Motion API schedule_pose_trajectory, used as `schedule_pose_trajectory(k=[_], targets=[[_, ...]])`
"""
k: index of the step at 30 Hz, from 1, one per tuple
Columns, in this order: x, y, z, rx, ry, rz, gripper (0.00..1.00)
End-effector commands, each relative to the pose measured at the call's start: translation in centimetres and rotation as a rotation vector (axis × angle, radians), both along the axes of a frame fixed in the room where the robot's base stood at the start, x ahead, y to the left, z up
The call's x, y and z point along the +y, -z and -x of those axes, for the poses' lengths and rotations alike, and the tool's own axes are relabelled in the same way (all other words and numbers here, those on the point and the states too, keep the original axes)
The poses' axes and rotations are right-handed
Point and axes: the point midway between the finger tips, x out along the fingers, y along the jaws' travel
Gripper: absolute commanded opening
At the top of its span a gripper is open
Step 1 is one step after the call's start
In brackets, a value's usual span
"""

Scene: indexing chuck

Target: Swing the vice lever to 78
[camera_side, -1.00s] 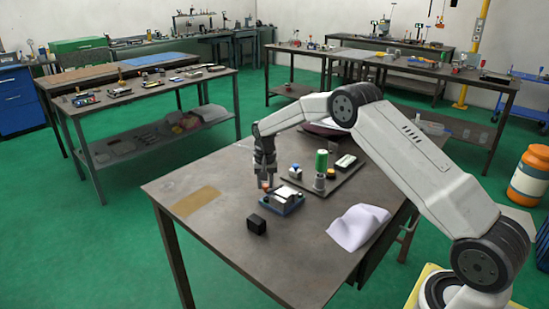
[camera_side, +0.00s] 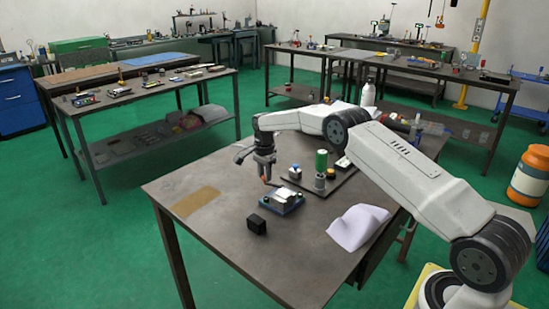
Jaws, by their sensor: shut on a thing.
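The vice (camera_side: 283,201) is a small blue-based block with pale metal on top, sitting on the table in front of the dark board. A thin dark lever (camera_side: 274,184) with an orange-red end runs from the vice up toward my gripper. My gripper (camera_side: 265,179) points down just behind and left of the vice, shut on the lever's orange end. The fingertips are small here and partly merge with the lever. Any scale or numbers on the vice are too small to read.
A black cube (camera_side: 256,224) stands in front of the vice. A dark board (camera_side: 341,184) behind it carries a green cylinder (camera_side: 321,162) and small parts. A crumpled white sheet (camera_side: 358,227) lies to the right. A tan patch (camera_side: 196,201) marks the left table; bare tabletop surrounds it.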

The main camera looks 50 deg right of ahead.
Motion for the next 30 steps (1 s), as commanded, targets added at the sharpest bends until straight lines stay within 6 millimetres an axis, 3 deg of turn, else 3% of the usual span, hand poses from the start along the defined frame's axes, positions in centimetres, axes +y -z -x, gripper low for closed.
schedule_pose_trajectory(k=[9, 22, 23, 25, 26, 30], targets=[[-0.69, -0.06, -0.26, -0.004, 0.116, 0.000, 0.00], [-0.79, -0.05, -0.25, -0.003, 0.126, 0.001, 0.00], [-0.79, -0.05, -0.25, -0.003, 0.125, 0.001, 0.40], [-0.79, -0.04, -0.24, -0.003, 0.125, 0.001, 0.62], [-0.79, -0.04, -0.24, -0.003, 0.125, 0.001, 0.69], [-0.77, -0.03, -0.23, -0.002, 0.125, 0.001, 0.69]])
